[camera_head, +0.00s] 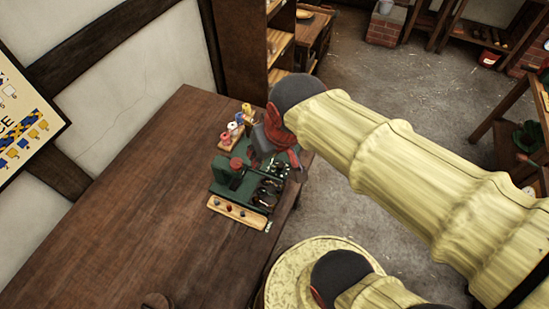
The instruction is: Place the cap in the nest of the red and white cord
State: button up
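My gripper (277,162) points down over the right part of a small green machine (228,183) on the wooden table. The gripper's dark fingers and red parts overlap the machine's back. The view is too small to tell whether they are open or hold anything. A light wooden strip (227,208) with several small dark and reddish round pieces lies along the machine's front. I cannot single out the cap or the nest of the red and white cord. Part of the machine and whatever is between the fingers are hidden by the gripper.
Behind the machine, a wooden rack carries several coloured spools (225,138). The brown table (140,200) is clear to the left. A shelf (240,60) stands beyond the table's far end. A round pale-yellow top (290,285) is at the lower middle.

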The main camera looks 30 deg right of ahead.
jog(key=shift+t, duration=0.5)
jog(key=s+r, duration=0.1)
jog(key=s, duration=0.1)
jog(key=s+r, duration=0.2)
jog(key=shift+s, duration=0.1)
